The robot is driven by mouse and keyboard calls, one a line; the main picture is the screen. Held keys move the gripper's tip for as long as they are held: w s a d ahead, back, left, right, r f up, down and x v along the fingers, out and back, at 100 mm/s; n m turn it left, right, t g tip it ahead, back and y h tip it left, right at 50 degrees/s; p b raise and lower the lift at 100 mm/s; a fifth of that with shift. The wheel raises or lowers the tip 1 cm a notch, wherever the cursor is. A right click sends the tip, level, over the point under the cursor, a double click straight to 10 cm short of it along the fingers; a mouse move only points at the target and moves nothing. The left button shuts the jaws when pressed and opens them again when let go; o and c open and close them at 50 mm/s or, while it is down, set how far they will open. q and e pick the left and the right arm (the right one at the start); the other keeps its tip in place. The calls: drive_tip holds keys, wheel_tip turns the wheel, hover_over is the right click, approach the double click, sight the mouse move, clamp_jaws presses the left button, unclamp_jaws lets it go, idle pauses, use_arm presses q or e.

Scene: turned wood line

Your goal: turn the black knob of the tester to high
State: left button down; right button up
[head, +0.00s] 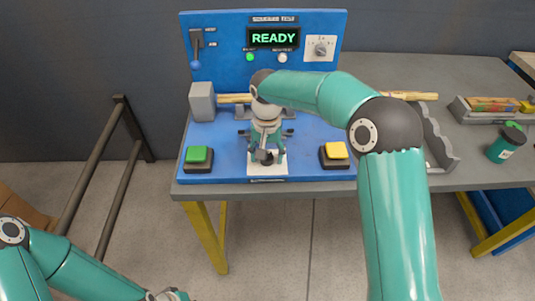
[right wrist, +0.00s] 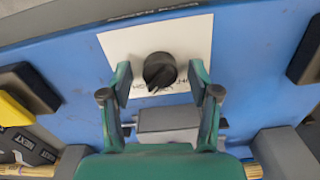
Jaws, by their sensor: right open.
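The tester is a blue bench unit (head: 225,68) with a lit display reading READY (head: 274,38). Its black knob (right wrist: 160,71) sits on a white label (right wrist: 120,48) near the base's front edge. The label also shows in the head view (head: 267,171), where my gripper largely hides the knob. My right gripper (right wrist: 161,82) is open, pointing down over the label, with one finger on each side of the knob and gaps between. The label's lettering is partly covered, so the knob's setting cannot be read.
A green button (head: 198,154) and a yellow button (head: 336,150) flank the label. A grey block (head: 202,101) holds a wooden rod (head: 236,98) behind. A lever (head: 196,45) and grey dial (head: 320,48) are on the upright panel. A green cup (head: 505,146) stands right.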

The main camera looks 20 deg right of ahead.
wheel_tip(320, 180, up, 12)
idle(0.5)
drive_tip(key=shift+f, duration=0.1)
